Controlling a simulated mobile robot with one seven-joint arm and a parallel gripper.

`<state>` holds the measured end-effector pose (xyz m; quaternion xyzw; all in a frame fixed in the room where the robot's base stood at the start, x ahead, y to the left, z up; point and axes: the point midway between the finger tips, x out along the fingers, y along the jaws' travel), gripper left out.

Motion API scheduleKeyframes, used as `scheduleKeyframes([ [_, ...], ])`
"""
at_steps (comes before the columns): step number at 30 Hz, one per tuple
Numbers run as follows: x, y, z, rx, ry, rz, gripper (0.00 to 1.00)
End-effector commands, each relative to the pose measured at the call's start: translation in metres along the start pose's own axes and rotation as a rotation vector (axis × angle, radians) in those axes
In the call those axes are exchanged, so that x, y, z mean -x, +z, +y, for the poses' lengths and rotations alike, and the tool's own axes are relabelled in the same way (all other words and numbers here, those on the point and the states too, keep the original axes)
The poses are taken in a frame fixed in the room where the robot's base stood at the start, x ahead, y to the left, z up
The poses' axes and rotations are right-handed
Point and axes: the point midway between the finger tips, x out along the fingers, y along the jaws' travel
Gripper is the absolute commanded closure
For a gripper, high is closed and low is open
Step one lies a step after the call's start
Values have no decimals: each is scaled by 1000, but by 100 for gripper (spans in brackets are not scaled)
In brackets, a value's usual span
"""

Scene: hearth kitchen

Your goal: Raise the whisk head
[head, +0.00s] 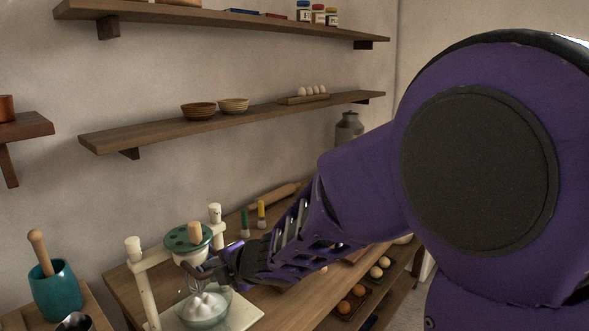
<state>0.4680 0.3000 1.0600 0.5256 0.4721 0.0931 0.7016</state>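The whisk head (188,238), a round part with a green top and a wooden knob, sits on a cream-coloured stand (140,275) with two posts. Its wire whisk reaches down into a glass bowl (205,319) holding a white peaked mass. The bowl stands on a pale base board (244,313). My gripper (208,268) is at the right side of the whisk head, just above the bowl. Its fingers are small and dark here, and I cannot tell whether they are apart or closed, or whether they touch the head.
The stand is on a wooden table (283,309) against the wall. Green and yellow bottles (261,214) and a rolling pin (273,196) lie behind my arm. A teal mortar (57,292) with a pestle is at left. Shelves (215,125) hang above.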

Motion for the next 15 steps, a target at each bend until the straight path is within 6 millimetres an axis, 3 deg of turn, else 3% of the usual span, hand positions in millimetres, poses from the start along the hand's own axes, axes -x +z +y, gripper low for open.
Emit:
scheduleKeyframes([
  [1,-1,0,-2,-1,-1,0,62],
  [4,-1,0,-1,-1,-1,0,45],
  [15,6,0,1,-1,1,1,45],
])
